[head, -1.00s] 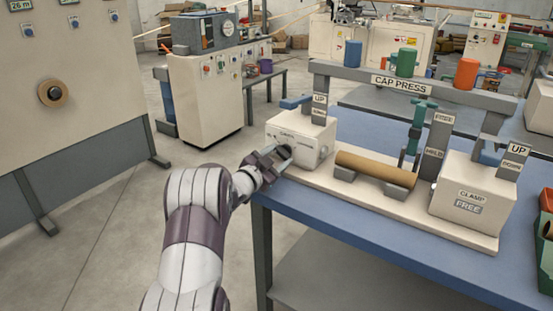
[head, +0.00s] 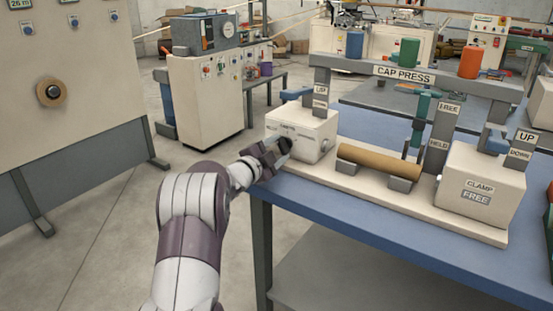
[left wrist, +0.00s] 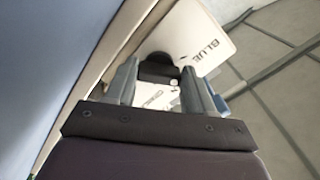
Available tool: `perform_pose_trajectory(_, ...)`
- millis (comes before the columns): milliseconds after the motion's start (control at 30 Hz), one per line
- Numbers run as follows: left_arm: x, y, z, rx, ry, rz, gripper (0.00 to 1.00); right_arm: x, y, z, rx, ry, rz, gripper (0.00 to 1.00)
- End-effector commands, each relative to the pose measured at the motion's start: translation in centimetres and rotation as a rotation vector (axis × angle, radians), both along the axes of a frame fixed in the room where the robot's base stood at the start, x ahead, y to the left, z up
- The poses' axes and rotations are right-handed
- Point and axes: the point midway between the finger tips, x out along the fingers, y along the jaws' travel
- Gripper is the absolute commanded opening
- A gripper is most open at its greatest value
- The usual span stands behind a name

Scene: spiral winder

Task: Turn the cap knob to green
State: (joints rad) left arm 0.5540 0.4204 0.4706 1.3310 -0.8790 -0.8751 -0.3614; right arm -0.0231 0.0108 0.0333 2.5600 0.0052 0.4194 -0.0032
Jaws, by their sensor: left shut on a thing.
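The cap knob (left wrist: 157,66) is a dark round knob on the front of the white box (head: 312,148) at the left end of the cap press. My left gripper (head: 284,149) is at that knob. In the left wrist view my left gripper (left wrist: 160,82) has one finger on each side of the knob and is shut on it. The word BLUE (left wrist: 200,50) shows on the box face beside the knob. Other lettering near the fingers is partly hidden, and I cannot tell where the knob points. My right gripper is not in view.
The cap press (head: 372,68) carries blue, green and orange cylinders on its top beam. A brown tube (head: 378,161) lies in its cradle. The clamp box (head: 483,187) at the right reads FREE. The blue table edge (head: 345,215) runs below my left arm.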

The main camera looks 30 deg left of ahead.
Motion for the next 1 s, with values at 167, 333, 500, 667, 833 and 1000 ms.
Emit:
perform_pose_trajectory(167,0.0,0.0,-0.6,0.160,-0.011,-0.001,0.23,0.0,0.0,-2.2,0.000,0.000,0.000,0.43)
perform_pose_trajectory(333,0.0,0.0,-0.5,0.298,-0.021,0.000,0.23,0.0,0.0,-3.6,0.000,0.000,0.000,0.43)
perform_pose_trajectory(500,0.0,0.1,-0.3,0.409,-0.029,0.000,0.23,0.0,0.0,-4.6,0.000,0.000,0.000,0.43)
perform_pose_trajectory(667,0.0,0.1,-0.2,0.481,-0.035,0.000,0.23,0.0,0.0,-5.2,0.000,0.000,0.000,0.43)
perform_pose_trajectory(833,0.0,0.1,-0.1,0.527,-0.037,-0.001,0.23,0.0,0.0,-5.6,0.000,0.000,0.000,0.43)
perform_pose_trajectory(1000,0.0,0.1,0.0,0.547,-0.038,-0.001,0.23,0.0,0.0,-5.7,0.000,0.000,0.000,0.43)
